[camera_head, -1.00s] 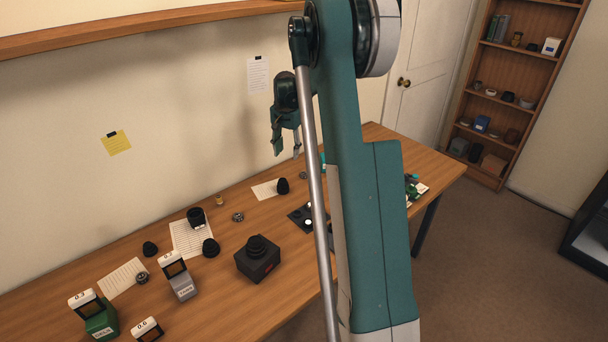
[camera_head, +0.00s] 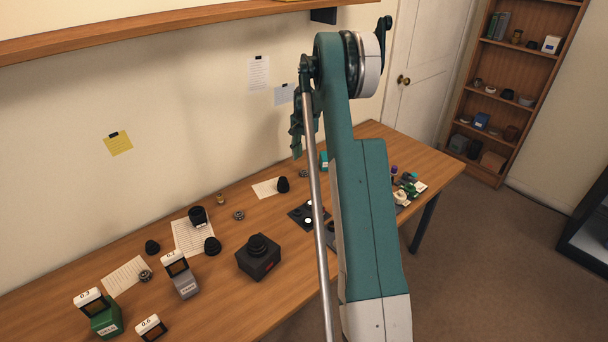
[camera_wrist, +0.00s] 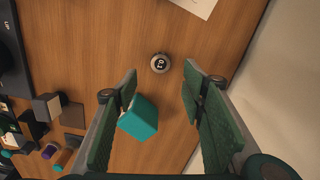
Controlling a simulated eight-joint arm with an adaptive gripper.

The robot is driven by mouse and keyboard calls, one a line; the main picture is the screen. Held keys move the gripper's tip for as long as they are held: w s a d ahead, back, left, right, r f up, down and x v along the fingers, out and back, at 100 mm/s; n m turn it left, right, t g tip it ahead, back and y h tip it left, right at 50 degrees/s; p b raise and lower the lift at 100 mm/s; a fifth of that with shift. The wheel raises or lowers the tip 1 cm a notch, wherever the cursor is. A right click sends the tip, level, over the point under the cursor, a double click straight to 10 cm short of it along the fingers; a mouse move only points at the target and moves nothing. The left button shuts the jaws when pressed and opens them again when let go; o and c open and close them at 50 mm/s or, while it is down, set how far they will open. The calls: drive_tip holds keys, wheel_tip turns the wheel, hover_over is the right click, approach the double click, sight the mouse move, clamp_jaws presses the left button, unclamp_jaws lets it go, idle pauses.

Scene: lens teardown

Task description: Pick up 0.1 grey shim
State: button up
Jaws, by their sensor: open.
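A small round grey piece (camera_wrist: 160,63) with a dark centre and a white mark lies on the table in the wrist view; the mark is too small to read for sure as 0.1. It appears to be the small grey round piece (camera_head: 304,174) near the back of the table in the head view. My gripper (camera_wrist: 160,85) is open and empty, and the piece shows between and just past its fingertips. In the head view my gripper (camera_head: 297,148) hangs above the back of the table, partly hidden by my arm.
A teal block (camera_wrist: 138,118) shows beside the left finger in the wrist view. Several small parts lie at left there. The wall (camera_wrist: 285,80) is close on the right. Similar grey round pieces (camera_head: 239,215) (camera_head: 145,275) lie farther left on the table in the head view.

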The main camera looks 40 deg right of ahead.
sight(304, 171)
drive_tip(key=shift+f, duration=0.1)
drive_tip(key=shift+f, duration=1.2)
drive_tip(key=shift+f, duration=0.1)
drive_tip(key=shift+f+b, duration=0.55)
drive_tip(key=shift+f, duration=1.95)
drive_tip(key=c, duration=1)
